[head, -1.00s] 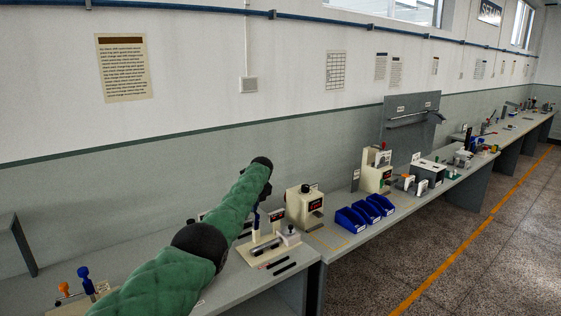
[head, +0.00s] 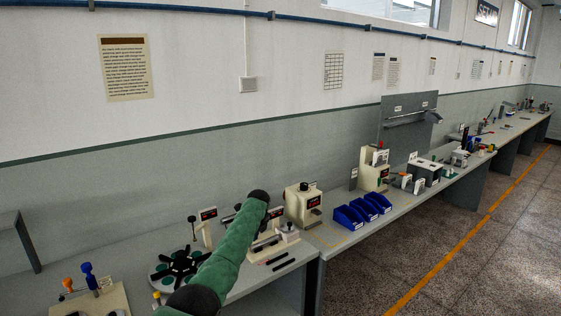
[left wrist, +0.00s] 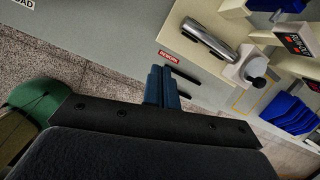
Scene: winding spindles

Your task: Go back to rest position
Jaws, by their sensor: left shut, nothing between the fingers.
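My left arm comes up from the bottom of the head view in a green sleeve and hides most of its own gripper. In the left wrist view my left gripper (left wrist: 162,86) shows its blue fingers together, with nothing between them. It is over the bench's front part, apart from a silver cylinder (left wrist: 208,38) that lies on a cream fixture (left wrist: 190,58). In the head view this fixture (head: 284,243) stands just right of the arm. My right gripper is in neither view.
A rotary plate (head: 161,271) with black spokes and green discs lies left of my arm. A cream machine (head: 303,205) and blue bins (head: 348,217) stand to the right. Tools with orange and blue handles (head: 88,273) are at lower left. The floor (head: 440,260) at right is clear.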

